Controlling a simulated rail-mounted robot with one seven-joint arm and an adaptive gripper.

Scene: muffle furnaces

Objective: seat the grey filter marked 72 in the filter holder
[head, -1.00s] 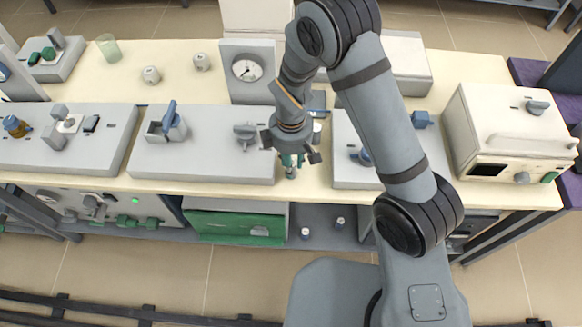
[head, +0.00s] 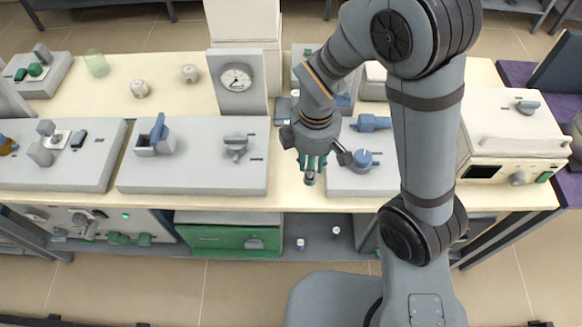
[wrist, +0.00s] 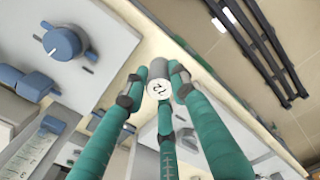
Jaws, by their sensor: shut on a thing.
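My gripper (head: 310,168) has teal fingers. In the wrist view the fingers (wrist: 157,98) are closed around a small grey cylinder, the filter (wrist: 158,87), with a white round end facing the camera. Dark digits on that end look like 72, seen turned. In the head view the filter (head: 310,180) shows as a small grey tip below the fingers, above the gap at the left edge of the right-hand grey panel. I cannot tell for sure which fixture is the filter holder; an open grey box with a blue lever (head: 157,136) stands on the middle panel.
Two small pale cylinders (head: 139,89) (head: 189,73) stand on the cream table. Two more (head: 300,243) (head: 335,231) are on the lower shelf. A gauge block (head: 238,80) stands behind the middle panel. The right panel bears a blue knob (head: 365,160); a white furnace (head: 512,135) is farther right.

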